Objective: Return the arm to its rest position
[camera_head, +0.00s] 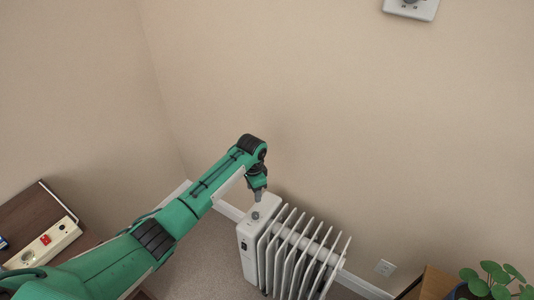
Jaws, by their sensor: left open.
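My left arm (190,208) is green with black bands and comes in from the lower left, stretched out toward the wall. Its left gripper (257,196) points down just over the control end of a white oil radiator (248,229). A small round knob (256,214) shows on the radiator's top, just below the gripper tips. The gripper is open; its fingers are small in the picture, and I cannot tell whether they touch the knob. My right gripper is not in view.
A brown wooden surface (28,212) at the left carries a cream power strip (42,243) with a red switch. A green potted plant (492,280) stands at the lower right near a wooden piece (434,284). Open carpet (203,262) lies left of the radiator.

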